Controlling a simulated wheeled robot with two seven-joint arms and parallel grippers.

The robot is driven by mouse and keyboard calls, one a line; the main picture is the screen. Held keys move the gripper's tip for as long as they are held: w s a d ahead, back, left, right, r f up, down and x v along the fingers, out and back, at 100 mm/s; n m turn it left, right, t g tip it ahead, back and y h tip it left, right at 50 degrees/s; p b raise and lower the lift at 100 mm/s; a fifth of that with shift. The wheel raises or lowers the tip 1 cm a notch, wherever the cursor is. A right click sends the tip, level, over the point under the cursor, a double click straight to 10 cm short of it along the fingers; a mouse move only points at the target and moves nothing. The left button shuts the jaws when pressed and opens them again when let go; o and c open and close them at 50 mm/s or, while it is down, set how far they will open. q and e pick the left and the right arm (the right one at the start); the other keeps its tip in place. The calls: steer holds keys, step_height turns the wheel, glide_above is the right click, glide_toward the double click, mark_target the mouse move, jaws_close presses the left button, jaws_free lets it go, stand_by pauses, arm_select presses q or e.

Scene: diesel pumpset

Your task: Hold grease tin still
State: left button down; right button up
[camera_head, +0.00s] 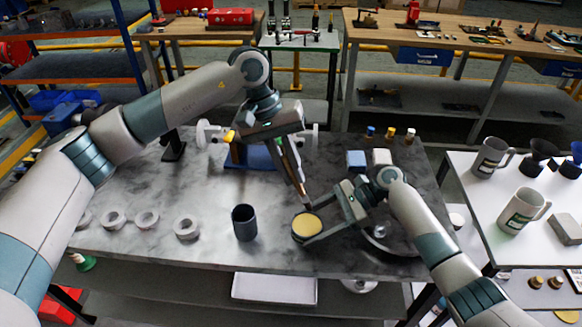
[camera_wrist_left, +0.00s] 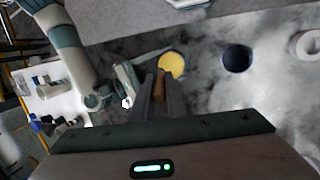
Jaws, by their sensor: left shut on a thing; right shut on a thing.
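The grease tin (camera_head: 306,226), round with a yellow top, stands on the grey marbled bench. It also shows in the left wrist view (camera_wrist_left: 172,65). My right gripper (camera_head: 318,223) reaches in from the right, with its fingers around the tin's sides, shut on it. My left gripper (camera_head: 300,185) is above and behind the tin, pointing down. It is shut on a slim brown thing (camera_wrist_left: 159,86), mostly hidden between the fingers. Its lower end is close to the tin; I cannot tell whether they touch.
A dark open cup (camera_head: 244,222) stands left of the tin. Several pale rings (camera_head: 186,227) lie farther left. A round metal dish (camera_head: 388,238) is right of the tin, partly behind my right arm. A white table (camera_head: 487,228) with mugs stands at the right.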

arm_select(q)
steer(key=shift+f, duration=2.55)
steer(key=shift+f, duration=0.65)
steer(key=shift+r, duration=3.55)
arm_select(e)
steer(key=o, duration=1.4)
steer(key=shift+d, duration=0.1)
steer(key=v, duration=1.2)
